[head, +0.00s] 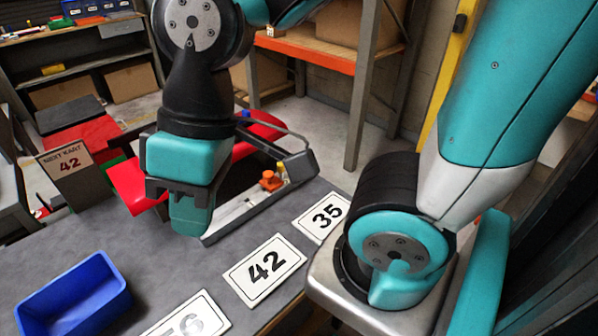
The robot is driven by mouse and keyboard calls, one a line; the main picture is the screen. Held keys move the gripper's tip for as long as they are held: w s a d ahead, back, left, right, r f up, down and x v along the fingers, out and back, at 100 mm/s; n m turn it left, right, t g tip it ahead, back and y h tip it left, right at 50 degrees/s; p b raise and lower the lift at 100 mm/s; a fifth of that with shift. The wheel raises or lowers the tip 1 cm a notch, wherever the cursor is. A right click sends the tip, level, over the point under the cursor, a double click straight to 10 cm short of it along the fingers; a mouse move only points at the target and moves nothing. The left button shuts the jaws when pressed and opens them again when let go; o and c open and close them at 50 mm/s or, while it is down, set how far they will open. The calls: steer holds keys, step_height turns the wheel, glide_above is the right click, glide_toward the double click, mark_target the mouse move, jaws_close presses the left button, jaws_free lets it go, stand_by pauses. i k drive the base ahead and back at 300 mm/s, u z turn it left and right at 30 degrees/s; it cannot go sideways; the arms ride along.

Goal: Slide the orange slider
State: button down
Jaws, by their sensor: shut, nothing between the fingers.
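The orange slider (271,181) is a small orange knob on a dark grey frame at the far edge of the grey table.
The grey table (205,262) holds a blue bin (73,297) and white cards reading 42 (264,270), 35 (322,217) and a partly cut-off number. A red kart body (128,183) is behind my gripper. A "NEXT KART 42" sign (68,162) stands left.

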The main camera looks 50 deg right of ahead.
mark_target(270, 182)
steer(key=z, duration=1.2)
steer(key=i, duration=0.1)
steer(key=u, duration=0.4)
